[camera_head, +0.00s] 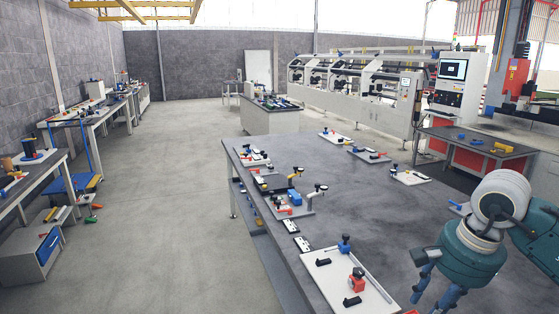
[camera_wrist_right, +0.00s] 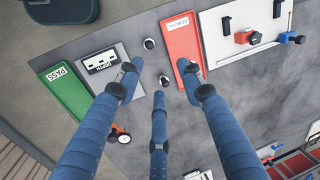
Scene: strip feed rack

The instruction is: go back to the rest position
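My right gripper (camera_head: 430,282) is at the lower right of the head view, over the right part of the grey workbench (camera_head: 330,185). In the right wrist view its three blue fingers (camera_wrist_right: 160,84) are spread apart with nothing held between them. Below the fingers are a green tray marked PASS (camera_wrist_right: 67,98), a red tray (camera_wrist_right: 181,48) with a label, and a small dark-faced block with a white label (camera_wrist_right: 101,61). My left gripper is not in view.
A white board with blue and red clamps (camera_head: 345,280) lies at the bench's near edge. Several fixtures, including one with a blue part (camera_head: 295,198), line its left side. A parts table (camera_head: 475,142) stands right. The floor left of the bench (camera_head: 170,200) is clear.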

